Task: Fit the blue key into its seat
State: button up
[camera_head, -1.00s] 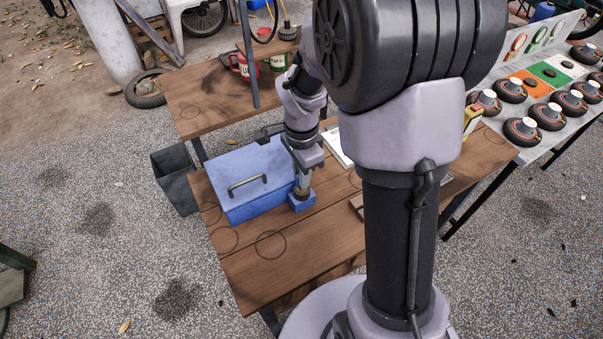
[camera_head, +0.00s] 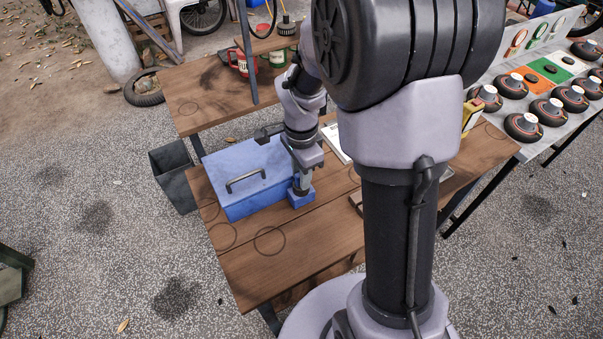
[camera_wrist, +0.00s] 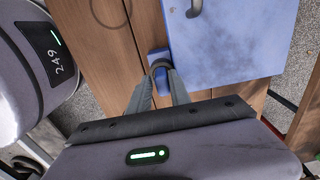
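A small blue block (camera_head: 301,198) stands on the wooden table, close against the right front corner of a blue box. My gripper (camera_head: 301,186) points straight down just above the block, with its tips at or very near the block's top. In the wrist view, my gripper's two fingers (camera_wrist: 161,72) converge on a small dark-blue piece, which looks like the blue key, over the blue block (camera_wrist: 157,55). The fingers look closed on this piece. The piece is mostly hidden by the fingertips, and I cannot tell how deep it sits in the block or seat.
The blue box (camera_head: 245,178) with a grey handle is left of my gripper. A dark bin (camera_head: 175,178) stands on the ground beyond it. A white sheet (camera_head: 334,142) lies behind. The front left of the wooden table (camera_head: 240,265) is clear. Round devices cover a bench at right.

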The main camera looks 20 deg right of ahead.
jog(key=shift+w+r, duration=0.15)
jog(key=shift+w, duration=0.05)
notch_tip(320, 180, up, 17)
jog(key=p, duration=0.6)
jog(key=shift+s, duration=0.2)
